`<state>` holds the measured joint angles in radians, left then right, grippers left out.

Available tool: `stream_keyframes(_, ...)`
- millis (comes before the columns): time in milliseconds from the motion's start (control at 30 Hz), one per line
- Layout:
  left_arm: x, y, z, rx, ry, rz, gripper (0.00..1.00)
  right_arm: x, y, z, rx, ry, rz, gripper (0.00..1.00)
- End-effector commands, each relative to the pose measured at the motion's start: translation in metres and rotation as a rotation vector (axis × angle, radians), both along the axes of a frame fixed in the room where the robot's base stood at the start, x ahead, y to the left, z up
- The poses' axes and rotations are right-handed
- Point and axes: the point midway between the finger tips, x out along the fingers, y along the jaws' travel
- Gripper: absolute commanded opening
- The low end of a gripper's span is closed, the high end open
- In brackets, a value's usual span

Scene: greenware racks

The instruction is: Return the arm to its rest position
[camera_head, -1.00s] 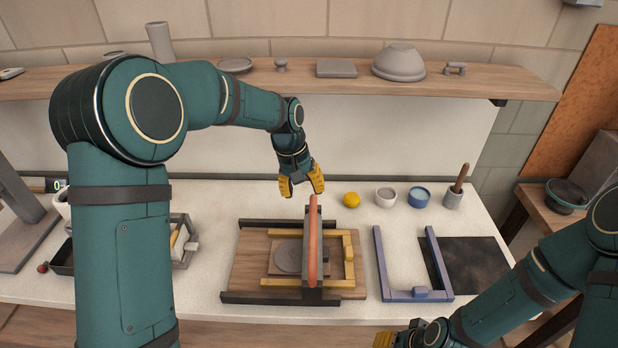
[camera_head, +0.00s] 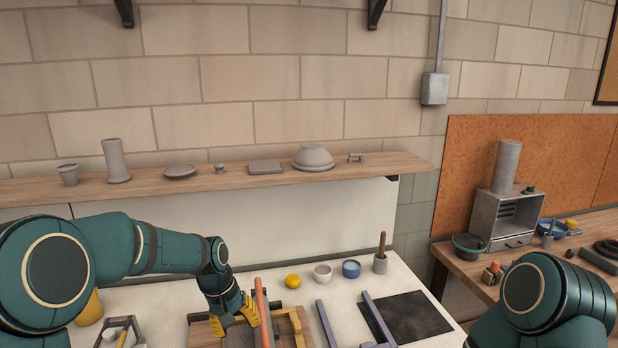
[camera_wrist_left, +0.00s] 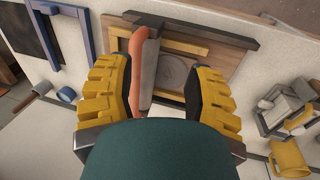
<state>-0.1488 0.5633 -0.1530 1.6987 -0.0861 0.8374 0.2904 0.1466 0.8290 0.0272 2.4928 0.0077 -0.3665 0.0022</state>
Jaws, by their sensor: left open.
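My left gripper (camera_head: 236,322) is open and empty in the head view, low in the picture, just left of an orange-topped upright bar (camera_head: 262,311). In the left wrist view its two yellow fingers (camera_wrist_left: 160,92) stand wide apart. The orange bar (camera_wrist_left: 138,62) shows in the gap, nearer the left finger, with a grey clay disc (camera_wrist_left: 173,70) beside it on a wooden board. I cannot tell how far the fingertips are from the bar. My left arm reaches in from the left, bent at the elbow. My right arm shows at lower right; its gripper is out of view.
A blue frame (camera_head: 366,312) and a dark mat (camera_head: 405,316) lie right of the board. A wall shelf (camera_head: 225,181) holds greenware.

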Motion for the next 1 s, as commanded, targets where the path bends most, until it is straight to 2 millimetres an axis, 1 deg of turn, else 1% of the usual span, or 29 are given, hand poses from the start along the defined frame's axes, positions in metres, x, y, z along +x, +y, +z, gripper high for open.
stream_keyframes(33,-0.009,-0.003,-0.033,-0.008,0.010,-0.009,0.52,0.000,0.000,-0.008,-0.001,0.001,0.000,0.47)
stream_keyframes(67,-0.013,-0.006,-0.047,-0.015,0.005,-0.013,0.52,-0.001,0.000,-0.011,-0.001,0.002,0.001,0.47)
stream_keyframes(100,-0.019,-0.009,-0.066,-0.023,-0.001,-0.018,0.52,-0.001,0.001,-0.014,-0.001,0.003,0.001,0.47)
stream_keyframes(167,-0.030,-0.015,-0.095,-0.036,-0.011,-0.028,0.52,-0.001,0.001,-0.020,-0.002,0.003,0.002,0.47)
stream_keyframes(200,-0.039,-0.018,-0.115,-0.044,-0.016,-0.032,0.52,-0.001,0.001,-0.023,-0.002,0.004,0.002,0.47)
stream_keyframes(267,-0.056,-0.024,-0.146,-0.059,-0.025,-0.040,0.52,-0.001,0.001,-0.030,-0.002,0.005,0.002,0.47)
stream_keyframes(300,-0.069,-0.028,-0.167,-0.069,-0.033,-0.044,0.52,-0.001,0.002,-0.034,-0.002,0.006,0.004,0.47)
stream_keyframes(367,-0.092,-0.034,-0.198,-0.084,-0.045,-0.048,0.52,-0.002,0.002,-0.041,-0.003,0.008,0.005,0.47)
stream_keyframes(400,-0.109,-0.038,-0.217,-0.093,-0.054,-0.051,0.52,-0.003,0.002,-0.046,-0.004,0.010,0.005,0.47)
stream_keyframes(467,-0.133,-0.043,-0.240,-0.104,-0.069,-0.051,0.52,-0.003,0.002,-0.052,-0.005,0.012,0.007,0.47)
stream_keyframes(500,-0.148,-0.047,-0.253,-0.110,-0.079,-0.052,0.52,-0.004,0.002,-0.056,-0.005,0.013,0.007,0.47)
stream_keyframes(600,-0.181,-0.052,-0.274,-0.118,-0.101,-0.051,0.52,-0.004,0.003,-0.064,-0.006,0.014,0.008,0.47)
stream_keyframes(700,-0.203,-0.056,-0.284,-0.122,-0.118,-0.049,0.52,-0.004,0.003,-0.068,-0.006,0.015,0.008,0.47)
stream_keyframes(800,-0.215,-0.057,-0.288,-0.123,-0.128,-0.047,0.52,-0.004,0.003,-0.070,-0.006,0.016,0.010,0.47)
stream_keyframes(1000,-0.217,-0.057,-0.288,-0.123,-0.135,-0.047,0.52,-0.005,0.003,-0.069,-0.006,0.016,0.010,0.47)
